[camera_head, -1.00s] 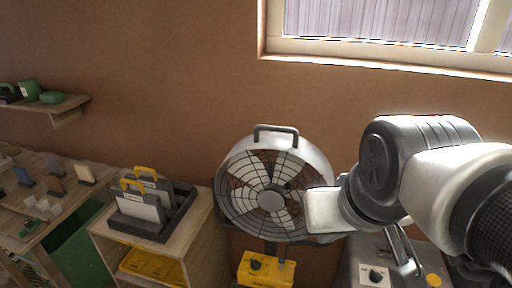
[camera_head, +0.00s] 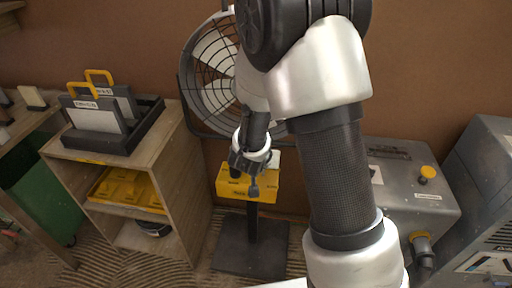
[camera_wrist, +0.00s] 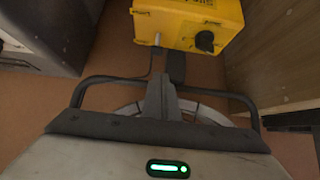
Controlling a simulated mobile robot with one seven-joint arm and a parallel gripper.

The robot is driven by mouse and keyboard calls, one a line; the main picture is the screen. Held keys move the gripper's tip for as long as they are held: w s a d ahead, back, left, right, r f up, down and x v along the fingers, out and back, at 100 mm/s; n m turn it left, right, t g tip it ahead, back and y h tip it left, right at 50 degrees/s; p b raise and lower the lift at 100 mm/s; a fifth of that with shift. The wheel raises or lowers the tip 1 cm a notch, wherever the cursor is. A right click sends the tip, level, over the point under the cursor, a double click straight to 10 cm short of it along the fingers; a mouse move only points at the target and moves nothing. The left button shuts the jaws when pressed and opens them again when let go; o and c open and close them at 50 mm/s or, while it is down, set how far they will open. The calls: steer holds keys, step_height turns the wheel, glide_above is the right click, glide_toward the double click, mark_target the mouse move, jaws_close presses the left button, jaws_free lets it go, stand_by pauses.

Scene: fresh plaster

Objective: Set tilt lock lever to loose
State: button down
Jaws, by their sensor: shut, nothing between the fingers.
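The fan (camera_head: 212,75) stands against the wall, partly hidden behind my arm in the head view. Its yellow control box (camera_head: 232,188) sits low on the post. In the wrist view the box (camera_wrist: 185,22) shows a black knob (camera_wrist: 205,41) and a small light-grey lever (camera_wrist: 157,40). I cannot read which lever is the tilt lock, nor its setting. My gripper (camera_head: 253,190) points down in front of the box, shut and empty. Its closed fingers also show in the wrist view (camera_wrist: 174,66), below the box, with a small gap in the picture; contact is unclear.
A wooden shelf unit (camera_head: 185,160) with a black tray (camera_head: 145,130) of grey panels stands left of the fan. A grey cabinet (camera_head: 425,205) with a yellow button (camera_head: 428,173) stands at right. The fan's dark base plate (camera_head: 232,258) rests on the floor.

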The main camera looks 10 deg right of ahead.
mark_target(264, 170)
steer(key=shift+d+f, duration=0.15)
steer(key=shift+f, duration=0.15)
steer(key=shift+w+f, duration=0.1)
steer(key=b+x, duration=0.2)
steer(key=x, duration=0.7)
steer(key=shift+w+d+f+b, duration=0.2)
steer(key=shift+w+b, duration=0.1)
steer(key=shift+b, duration=0.1)
